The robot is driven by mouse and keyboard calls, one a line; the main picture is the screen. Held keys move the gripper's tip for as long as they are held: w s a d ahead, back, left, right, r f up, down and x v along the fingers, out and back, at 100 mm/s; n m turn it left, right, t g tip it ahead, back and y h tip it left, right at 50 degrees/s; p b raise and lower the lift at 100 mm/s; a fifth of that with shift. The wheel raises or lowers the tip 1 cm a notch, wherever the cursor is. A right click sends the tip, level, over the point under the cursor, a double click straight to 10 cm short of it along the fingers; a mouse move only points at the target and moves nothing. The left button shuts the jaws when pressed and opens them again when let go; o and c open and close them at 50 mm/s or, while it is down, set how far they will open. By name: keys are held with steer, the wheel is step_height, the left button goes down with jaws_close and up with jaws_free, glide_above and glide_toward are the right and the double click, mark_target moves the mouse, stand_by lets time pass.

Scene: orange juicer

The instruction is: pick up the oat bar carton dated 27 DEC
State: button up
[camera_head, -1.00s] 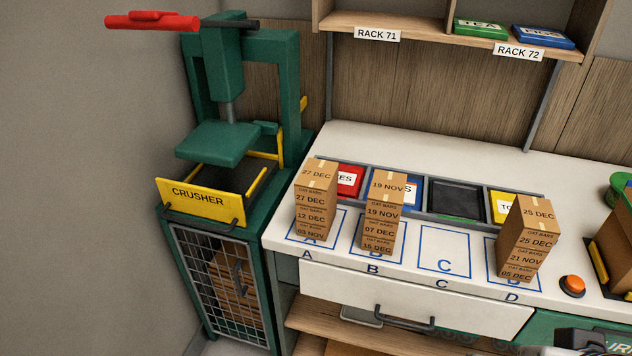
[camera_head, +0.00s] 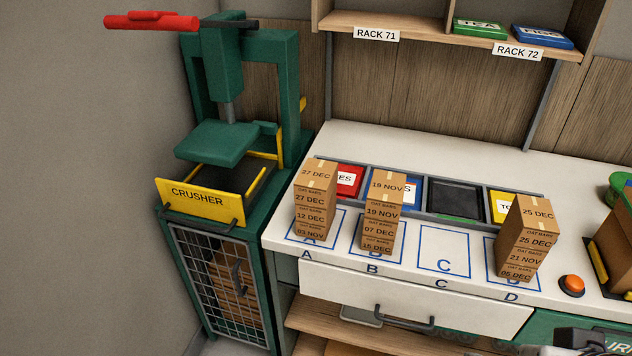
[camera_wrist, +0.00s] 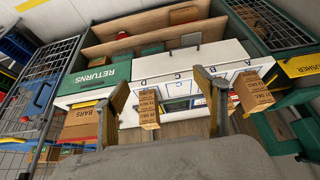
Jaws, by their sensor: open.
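The oat bar carton dated 27 DEC (camera_head: 316,182) is the top one of the stack on square A, above cartons reading 12 DEC (camera_head: 311,216) and 03 NOV (camera_head: 310,232). This stack also shows at the right in the wrist view (camera_wrist: 253,92). Square B holds a stack topped by 19 NOV (camera_head: 384,197). Square D holds a stack topped by 25 DEC (camera_head: 530,228). Square C (camera_head: 444,250) is empty. My gripper (camera_wrist: 160,80) shows in the wrist view with its fingers wide apart and nothing between them. It is away from the stacks.
A green crusher (camera_head: 215,140) with a red lever stands left of the counter. A divided tray (camera_head: 428,203) lies behind the stacks. A rack shelf (camera_head: 400,22) overhangs the back. An orange button (camera_head: 572,285) sits right of square D. A white drawer (camera_head: 410,300) is below.

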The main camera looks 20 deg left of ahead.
steer(key=shift+w, duration=0.1)
steer(key=w+a+r+n+t+y, duration=0.2)
steer(key=w+a+r+t+y, duration=0.15)
steer(key=w+a, duration=0.95)
steer(key=m+t, duration=0.2)
steer(key=t, duration=0.4)
glide_above(311, 189)
steer(key=d, duration=0.6)
steer(key=f, duration=0.2)
steer(key=shift+s+a+f+t+h, duration=0.45)
steer(key=shift+a+f+h, duration=0.2)
steer(key=shift+a+f, duration=0.45)
steer(key=shift+s+a+f+t+h, duration=0.45)
steer(key=shift+a+f+h, duration=0.2)
steer(key=shift+a+f, duration=0.4)
steer(key=shift+s+a+f+t+h, duration=0.35)
steer(key=shift+a+f+t+h, duration=0.4)
steer(key=shift+f, duration=0.5)
steer(key=shift+w+a, duration=0.1)
steer(key=shift+w, duration=1.2)
